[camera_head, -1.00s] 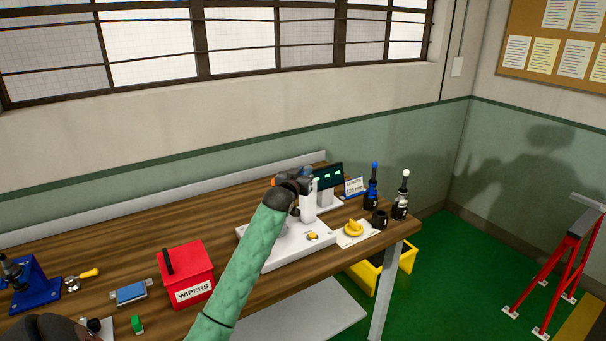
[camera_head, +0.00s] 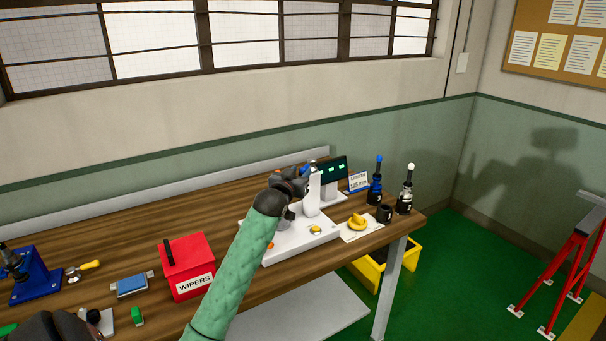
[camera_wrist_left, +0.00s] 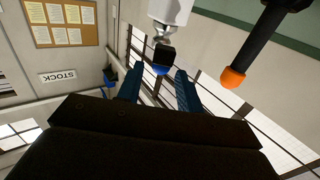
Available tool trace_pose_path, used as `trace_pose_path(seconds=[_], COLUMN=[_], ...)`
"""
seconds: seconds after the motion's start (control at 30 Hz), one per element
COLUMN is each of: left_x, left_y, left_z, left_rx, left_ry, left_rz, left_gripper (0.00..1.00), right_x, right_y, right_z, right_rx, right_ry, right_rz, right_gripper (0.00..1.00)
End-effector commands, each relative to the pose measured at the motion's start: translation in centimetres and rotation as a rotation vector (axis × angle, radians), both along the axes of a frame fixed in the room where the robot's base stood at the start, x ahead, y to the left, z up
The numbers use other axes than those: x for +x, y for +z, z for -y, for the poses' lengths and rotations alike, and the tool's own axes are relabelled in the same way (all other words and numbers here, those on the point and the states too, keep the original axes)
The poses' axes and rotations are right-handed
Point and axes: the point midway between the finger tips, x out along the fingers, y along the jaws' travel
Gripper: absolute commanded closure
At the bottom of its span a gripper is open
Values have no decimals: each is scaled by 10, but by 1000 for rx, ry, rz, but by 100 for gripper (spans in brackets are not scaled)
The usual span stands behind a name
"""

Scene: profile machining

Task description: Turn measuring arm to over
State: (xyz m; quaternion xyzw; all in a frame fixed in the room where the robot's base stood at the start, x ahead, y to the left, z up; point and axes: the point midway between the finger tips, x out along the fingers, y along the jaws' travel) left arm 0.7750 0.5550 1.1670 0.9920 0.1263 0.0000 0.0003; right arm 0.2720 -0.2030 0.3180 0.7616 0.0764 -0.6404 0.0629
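The measuring device has a white base (camera_head: 290,245) and a white upright post (camera_head: 313,195) on the bench. My left gripper (camera_head: 302,178) is at the top of the post, partly hiding the measuring arm. In the left wrist view, the two blue fingers (camera_wrist_left: 158,88) are apart, with a blue-tipped black end (camera_wrist_left: 161,68) under a white cylinder (camera_wrist_left: 170,12) between or just beyond them; contact cannot be told. A black rod with an orange tip (camera_wrist_left: 233,77) is to the right of the fingers.
A dark display (camera_head: 332,168) stands behind the post. A yellow part (camera_head: 357,221), a black cup (camera_head: 384,214) and blue-tipped (camera_head: 375,185) and white-tipped (camera_head: 405,195) tools stand at right. A red wipers box (camera_head: 188,268) is left of my arm.

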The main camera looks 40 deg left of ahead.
Motion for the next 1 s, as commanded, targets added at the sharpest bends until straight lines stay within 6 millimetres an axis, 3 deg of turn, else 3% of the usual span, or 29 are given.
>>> trace_pose_path(seconds=[0.2, 0.47, 0.67, 0.9, 1.0], left_x=[-12, -13, -16, -9, -1], left_y=[0, 0, -14, -50, -55], left_z=[3, 3, 13, 41, 49], left_rx=[0, 0, 10, 227, 360], left_ry=[0, 0, -3, 71, 125], left_rz=[0, 0, -33, -191, -261], left_gripper=[64, 64, 99, 100, 100], right_x=[4, 5, 5, 4, 10], right_y=[10, 11, 11, 12, 19], right_z=[-3, -3, -3, -3, -5], right_rx=[2, 2, 2, 1, 3], right_ry=[-2, -3, -3, -4, -5], right_rz=[-6, -8, -7, -20, -15], right_gripper=[64, 64, 64, 64, 64])
